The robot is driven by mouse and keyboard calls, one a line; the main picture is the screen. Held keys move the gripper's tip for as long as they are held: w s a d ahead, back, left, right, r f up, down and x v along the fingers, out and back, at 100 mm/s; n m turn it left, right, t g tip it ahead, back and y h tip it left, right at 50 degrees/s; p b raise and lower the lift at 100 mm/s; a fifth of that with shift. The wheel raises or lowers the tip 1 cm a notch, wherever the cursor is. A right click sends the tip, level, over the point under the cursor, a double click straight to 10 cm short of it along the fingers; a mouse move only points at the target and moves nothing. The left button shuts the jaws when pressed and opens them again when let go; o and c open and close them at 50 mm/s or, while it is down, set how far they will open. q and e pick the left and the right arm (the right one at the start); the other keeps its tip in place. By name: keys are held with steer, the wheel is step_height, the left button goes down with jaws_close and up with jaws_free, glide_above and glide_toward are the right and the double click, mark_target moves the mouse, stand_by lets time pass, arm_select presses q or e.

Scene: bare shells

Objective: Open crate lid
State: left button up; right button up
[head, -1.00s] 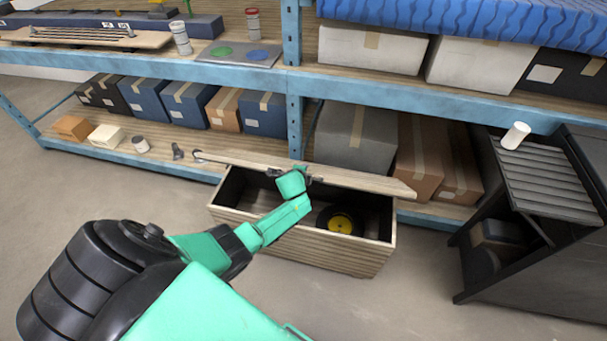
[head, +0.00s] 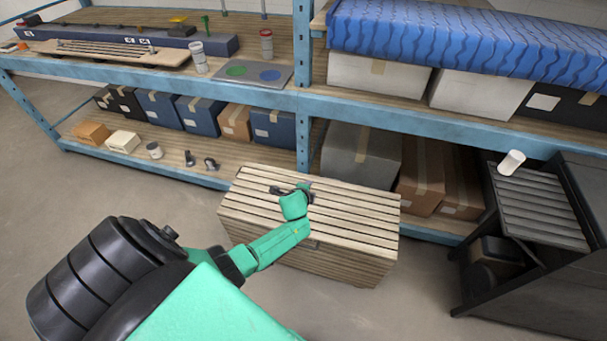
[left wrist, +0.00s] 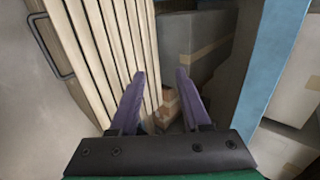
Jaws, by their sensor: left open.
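The slatted wooden crate (head: 330,262) stands on the floor in front of the shelf. Its lid (head: 355,215) lies down over the top, and the inside is hidden. In the left wrist view the lid's slats (left wrist: 110,45) run along the left side. My left gripper (head: 288,190) is above the far left part of the lid. Its two purple fingers (left wrist: 160,75) are apart with nothing between them. Whether a finger touches the lid, I cannot tell. My right gripper is out of view.
A blue shelf (head: 420,110) stands right behind the crate, with a grey box (head: 360,153) and brown boxes (head: 420,175) on its lower level. A dark slatted-top stand (head: 540,210) is at the right. The floor left of the crate is clear.

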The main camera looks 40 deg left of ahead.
arm_select(q)
steer(key=w+r+p+v, duration=0.1)
steer(key=p+v, duration=0.3)
steer(key=v, duration=0.5)
steer(key=shift+a+r, duration=0.15)
steer(key=shift+a, duration=0.05)
steer(key=shift+w, duration=0.15)
stand_by(0.5)
